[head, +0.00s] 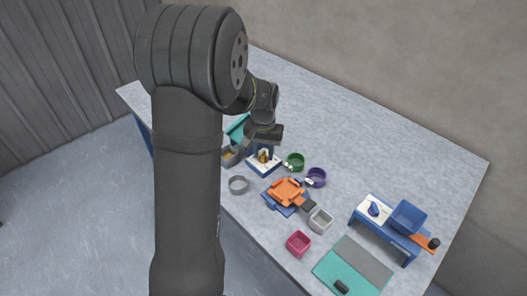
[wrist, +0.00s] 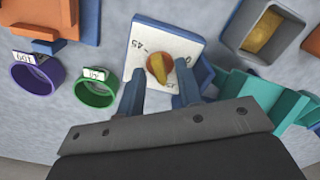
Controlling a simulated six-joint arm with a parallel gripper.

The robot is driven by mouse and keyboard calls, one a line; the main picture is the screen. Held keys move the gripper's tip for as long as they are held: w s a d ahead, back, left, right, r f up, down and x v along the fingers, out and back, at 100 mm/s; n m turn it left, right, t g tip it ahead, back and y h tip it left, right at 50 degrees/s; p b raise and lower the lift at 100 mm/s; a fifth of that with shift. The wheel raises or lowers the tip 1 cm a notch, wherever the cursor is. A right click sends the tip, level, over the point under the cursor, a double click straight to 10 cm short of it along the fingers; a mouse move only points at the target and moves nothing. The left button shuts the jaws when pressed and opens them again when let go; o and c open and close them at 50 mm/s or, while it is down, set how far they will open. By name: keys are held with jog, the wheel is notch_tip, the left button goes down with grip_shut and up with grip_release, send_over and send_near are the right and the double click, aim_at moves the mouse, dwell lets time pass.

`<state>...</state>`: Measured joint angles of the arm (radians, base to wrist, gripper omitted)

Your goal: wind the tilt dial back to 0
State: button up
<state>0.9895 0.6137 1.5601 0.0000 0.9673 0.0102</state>
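The tilt dial is an orange knob with a yellow pointer (wrist: 157,67) on a white plate (wrist: 144,38) with printed marks, among them 45. It also shows, small, in the head view (head: 263,156), partly under my arm. My gripper (wrist: 160,88) is open, its two blue-grey fingers apart on either side of the near part of the plate. The knob lies just beyond and between the fingertips. Contact with it cannot be made out. The gripper body hides the plate's near edge, and I cannot read the exact pointer setting.
Beside the dial are a green cup (wrist: 95,88), a purple cup (wrist: 38,74), a teal part (wrist: 262,92) and a grey box with yellowish contents (wrist: 262,30). A blue stand (head: 385,230) is at the right. The back of the table is clear.

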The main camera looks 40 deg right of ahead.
grip_shut()
dwell(0.4)
jog(key=n, duration=1.7)
jog(key=shift+n, duration=0.3)
